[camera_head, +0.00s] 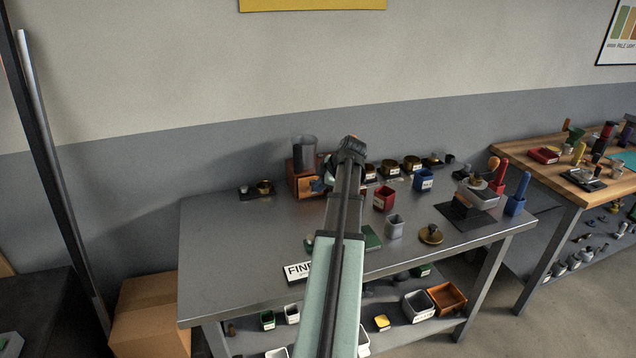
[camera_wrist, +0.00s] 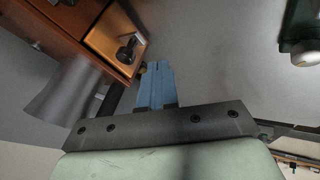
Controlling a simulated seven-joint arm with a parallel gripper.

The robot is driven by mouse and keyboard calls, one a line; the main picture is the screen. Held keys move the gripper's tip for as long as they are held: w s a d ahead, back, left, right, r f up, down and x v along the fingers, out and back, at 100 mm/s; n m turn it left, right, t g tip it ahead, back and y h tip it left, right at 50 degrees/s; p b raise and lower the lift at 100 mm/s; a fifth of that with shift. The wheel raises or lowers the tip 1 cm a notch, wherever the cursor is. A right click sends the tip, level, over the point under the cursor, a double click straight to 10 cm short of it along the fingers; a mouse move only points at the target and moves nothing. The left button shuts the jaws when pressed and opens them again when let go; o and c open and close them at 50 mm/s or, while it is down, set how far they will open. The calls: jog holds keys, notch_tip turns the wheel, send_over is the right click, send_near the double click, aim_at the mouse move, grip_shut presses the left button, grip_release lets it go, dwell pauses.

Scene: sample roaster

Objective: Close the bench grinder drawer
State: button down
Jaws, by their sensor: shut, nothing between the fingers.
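The bench grinder (camera_head: 293,181) is a brown wooden box with a grey hopper (camera_head: 305,152), at the back of the metal table. Its lighter orange drawer (camera_head: 304,187) faces my gripper. In the wrist view the drawer (camera_wrist: 107,32) shows a tan face and a dark round knob (camera_wrist: 128,50). I cannot tell exactly how far the drawer stands out. My gripper (camera_head: 317,185) has blue fingers, shut and empty, just beside the drawer. In the wrist view the fingertips (camera_wrist: 158,66) lie close to the knob; contact is unclear. My arm hides part of the table beyond.
Brass cups (camera_head: 391,167) stand along the back right. A red container (camera_head: 384,198), a blue container (camera_head: 424,179) and a grey cup (camera_head: 395,227) stand right of my arm. A brass piece on a dark base (camera_head: 263,187) is left of the grinder. The table's left front is clear.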

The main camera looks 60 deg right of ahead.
jog(key=v, duration=0.9)
jog(key=shift+r, duration=0.2)
jog(key=shift+d, duration=0.1)
